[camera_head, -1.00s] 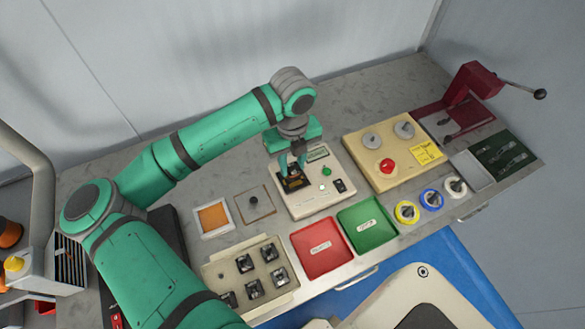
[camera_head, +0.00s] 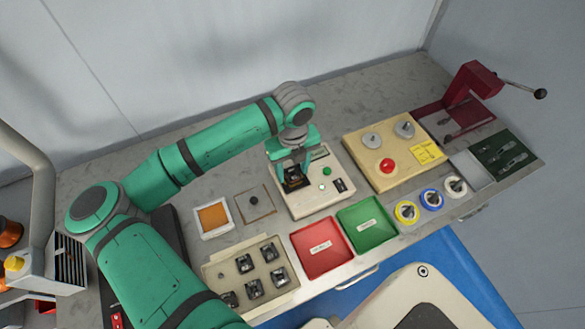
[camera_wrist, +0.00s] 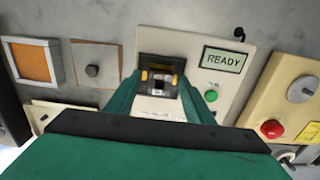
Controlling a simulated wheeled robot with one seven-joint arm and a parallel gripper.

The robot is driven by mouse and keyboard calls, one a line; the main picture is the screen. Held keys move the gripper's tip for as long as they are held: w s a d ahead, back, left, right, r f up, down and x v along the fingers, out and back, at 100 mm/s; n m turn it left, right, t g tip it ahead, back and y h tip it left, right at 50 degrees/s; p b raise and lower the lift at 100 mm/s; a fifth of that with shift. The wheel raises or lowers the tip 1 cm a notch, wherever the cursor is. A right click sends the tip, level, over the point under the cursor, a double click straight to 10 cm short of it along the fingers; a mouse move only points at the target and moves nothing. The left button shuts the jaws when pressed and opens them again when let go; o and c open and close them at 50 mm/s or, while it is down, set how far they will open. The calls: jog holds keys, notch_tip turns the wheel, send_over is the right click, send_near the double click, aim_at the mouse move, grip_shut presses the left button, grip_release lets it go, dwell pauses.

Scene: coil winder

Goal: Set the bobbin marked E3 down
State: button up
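A bobbin (camera_wrist: 161,76) sits in the dark nest of the tester (camera_head: 322,197), between two yellow parts, in the wrist view. No E3 mark is legible on it. My gripper (camera_wrist: 161,84) is over the nest, its green fingers spread on either side of the bobbin with an apparent gap to it. In the head view my gripper (camera_head: 293,172) points down at the same nest, and its fingers hide part of it. The tester's display (camera_wrist: 226,60) reads READY, and a green button (camera_wrist: 211,96) sits below it.
A tray with several bobbins (camera_head: 222,272) stands at front left. A red bin (camera_head: 321,262) and a green bin (camera_head: 384,238) lie in front of the tester. An orange pad (camera_head: 213,217) and a plate with a black knob (camera_head: 254,201) are left. A beige box with a red button (camera_head: 388,167) is right.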

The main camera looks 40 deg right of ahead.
notch_tip(320, 180, up, 12)
jog(key=shift+r, duration=0.15)
dwell(0.5)
dwell(0.5)
